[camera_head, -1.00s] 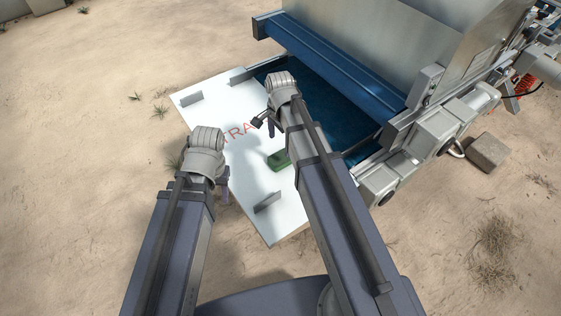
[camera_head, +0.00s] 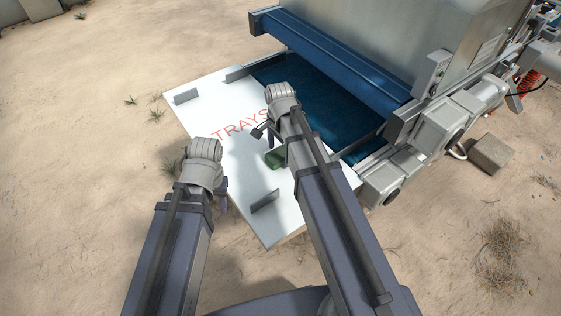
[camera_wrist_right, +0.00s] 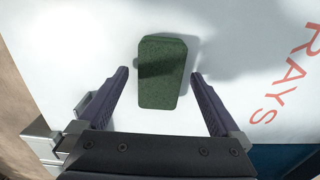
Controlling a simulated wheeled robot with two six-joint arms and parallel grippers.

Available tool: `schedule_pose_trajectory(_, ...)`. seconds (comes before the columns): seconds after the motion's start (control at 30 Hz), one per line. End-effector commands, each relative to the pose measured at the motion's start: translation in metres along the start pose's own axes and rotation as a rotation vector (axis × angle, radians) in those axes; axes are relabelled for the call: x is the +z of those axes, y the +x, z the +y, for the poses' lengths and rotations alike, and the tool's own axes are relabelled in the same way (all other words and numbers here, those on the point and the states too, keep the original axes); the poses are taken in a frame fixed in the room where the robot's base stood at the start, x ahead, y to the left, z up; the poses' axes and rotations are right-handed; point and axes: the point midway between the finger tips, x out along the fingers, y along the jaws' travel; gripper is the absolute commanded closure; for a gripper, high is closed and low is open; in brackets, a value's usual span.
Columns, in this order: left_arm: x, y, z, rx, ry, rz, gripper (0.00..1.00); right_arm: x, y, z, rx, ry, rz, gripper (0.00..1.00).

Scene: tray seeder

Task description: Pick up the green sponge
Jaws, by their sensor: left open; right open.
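The green sponge (camera_head: 275,158) lies on the white board marked TRAYS, partly hidden by my right arm in the head view. My right gripper (camera_wrist_right: 160,82) is open, one finger on each side of the sponge in that picture. No contact shows, and I cannot tell its exact height above the sponge. My left gripper (camera_head: 222,200) is only partly seen at the board's left edge, away from the sponge, and is open.
The white board (camera_head: 205,112) has upright grey plates, one (camera_head: 266,201) near its front corner. A blue belt (camera_head: 335,115) and the seeder machine (camera_head: 390,45) stand beyond and right of my right arm. A grey block (camera_head: 490,154) lies on the sand at right.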

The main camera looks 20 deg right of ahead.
Motion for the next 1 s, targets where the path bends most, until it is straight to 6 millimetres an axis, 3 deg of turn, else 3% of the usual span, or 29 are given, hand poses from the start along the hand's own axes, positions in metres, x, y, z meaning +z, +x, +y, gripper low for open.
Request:
schedule_pose_trajectory(0.07,-0.0006,0.0099,0.0009,0.000,0.000,0.000,0.50,0.0001,0.0099,-0.0001,0.000,0.000,0.000,0.00)
schedule_pose_trajectory(0.33,-0.0005,0.0080,0.0008,0.000,0.000,0.000,0.50,0.0002,0.0081,-0.0001,0.000,0.000,0.000,0.01)
schedule_pose_trajectory(1.0,-0.0005,0.0081,0.0008,0.000,0.000,0.000,0.50,0.0001,0.0081,-0.0001,0.000,0.000,0.000,0.77)
